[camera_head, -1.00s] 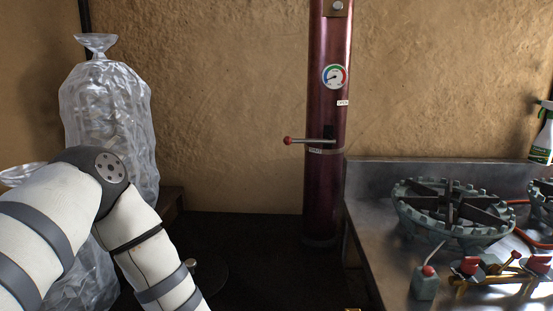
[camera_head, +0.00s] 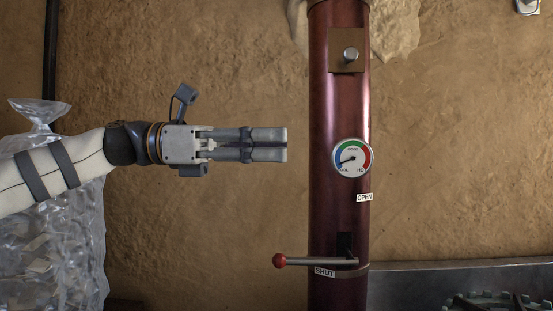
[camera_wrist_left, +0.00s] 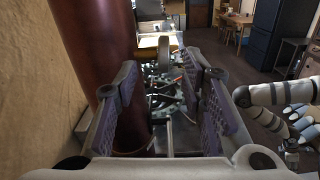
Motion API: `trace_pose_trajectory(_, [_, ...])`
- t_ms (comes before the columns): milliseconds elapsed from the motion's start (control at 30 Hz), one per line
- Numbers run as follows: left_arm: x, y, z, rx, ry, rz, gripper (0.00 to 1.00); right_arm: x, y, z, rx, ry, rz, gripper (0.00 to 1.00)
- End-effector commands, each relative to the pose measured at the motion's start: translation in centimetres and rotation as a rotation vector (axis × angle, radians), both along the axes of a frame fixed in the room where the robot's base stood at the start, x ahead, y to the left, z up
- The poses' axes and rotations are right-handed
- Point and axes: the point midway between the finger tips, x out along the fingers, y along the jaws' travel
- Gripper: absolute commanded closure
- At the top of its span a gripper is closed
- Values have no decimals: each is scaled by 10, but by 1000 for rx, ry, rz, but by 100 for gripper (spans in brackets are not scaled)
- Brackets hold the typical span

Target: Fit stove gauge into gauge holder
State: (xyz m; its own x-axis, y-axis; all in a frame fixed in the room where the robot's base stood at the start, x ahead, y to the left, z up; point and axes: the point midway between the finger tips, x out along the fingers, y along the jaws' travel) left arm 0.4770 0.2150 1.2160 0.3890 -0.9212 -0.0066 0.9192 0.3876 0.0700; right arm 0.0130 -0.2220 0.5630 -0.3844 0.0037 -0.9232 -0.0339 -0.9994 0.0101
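The stove gauge (camera_head: 352,158) is a round white dial with blue, green and red bands. It sits against the front of the dark red stove pipe (camera_head: 338,110). Above it, a tan square plate (camera_head: 337,63) with a round metal stub is on the pipe; I cannot tell whether this is the gauge holder. My left gripper (camera_head: 286,146) points right, level with the gauge, apart from the pipe in the picture. In the left wrist view, the fingers of my left gripper (camera_wrist_left: 165,100) stand apart with nothing between them.
A red-knobbed lever (camera_head: 310,261) sticks out left from the pipe, between labels OPEN and SHUT. A metal counter (camera_head: 420,280) with a burner (camera_head: 500,302) is at lower right. A clear plastic bag (camera_head: 50,240) stands at left beneath my left arm. Clay wall lies behind.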

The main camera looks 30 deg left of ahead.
Motion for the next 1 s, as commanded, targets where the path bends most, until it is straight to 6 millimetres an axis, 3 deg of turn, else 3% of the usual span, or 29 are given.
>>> trace_pose_trajectory(167, [3, -13, 3, -8, 5, -6, 63, -3, 0, -3, -1, 10, 0, 60])
trace_pose_trajectory(400, [26, -68, 1, -6, 6, -7, 63, -9, 0, -10, -1, 28, 1, 60])
trace_pose_trajectory(600, [40, -99, 3, -8, 3, -4, 63, -10, 0, -12, 0, 33, 1, 60])
trace_pose_trajectory(1000, [43, -109, 5, -9, 1, -4, 65, -11, 0, -12, 0, 33, 1, 60])
